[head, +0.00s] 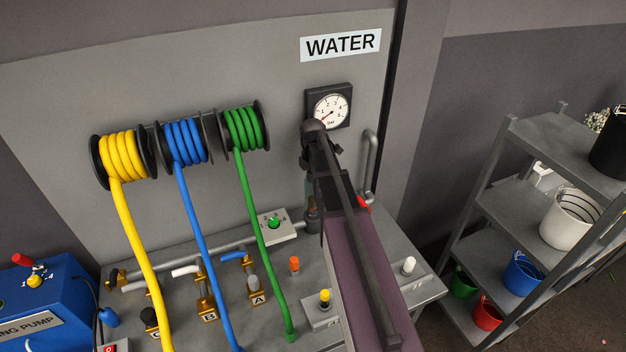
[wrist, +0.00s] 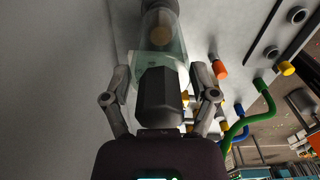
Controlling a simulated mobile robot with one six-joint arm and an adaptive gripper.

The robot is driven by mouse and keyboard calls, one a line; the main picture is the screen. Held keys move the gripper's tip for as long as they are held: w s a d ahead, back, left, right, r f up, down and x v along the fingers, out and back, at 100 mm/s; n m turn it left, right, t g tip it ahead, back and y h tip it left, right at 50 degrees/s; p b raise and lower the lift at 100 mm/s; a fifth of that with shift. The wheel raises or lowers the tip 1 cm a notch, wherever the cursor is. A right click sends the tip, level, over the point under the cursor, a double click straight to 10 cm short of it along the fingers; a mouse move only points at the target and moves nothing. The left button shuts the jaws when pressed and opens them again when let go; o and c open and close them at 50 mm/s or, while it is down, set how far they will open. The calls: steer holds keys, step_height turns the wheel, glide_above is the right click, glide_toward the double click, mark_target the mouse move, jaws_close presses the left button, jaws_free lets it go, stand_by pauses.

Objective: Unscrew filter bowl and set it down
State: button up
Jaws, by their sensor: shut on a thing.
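The filter bowl (wrist: 162,57) is a clear, greenish cylinder at the top middle of the wrist view, with a tan core inside. My gripper (wrist: 161,75) has one finger on each side of the bowl and is shut on it. A dark faceted block stands between the fingers in front of the bowl. In the head view my arm covers the gripper and most of the filter, in front of the grey panel under the gauge. I cannot tell whether the bowl's thread is still engaged.
A pressure gauge (head: 331,108) is on the wall above my arm. Yellow, blue and green hose reels (head: 245,127) hang to the left. The bench (head: 240,310) carries valves, a green-knob box (head: 274,224) and coloured plugs. A shelf rack (head: 520,200) with buckets stands at right.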

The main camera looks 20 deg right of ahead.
steer(key=shift+r+p, duration=1.85)
steer(key=shift+r, duration=0.2)
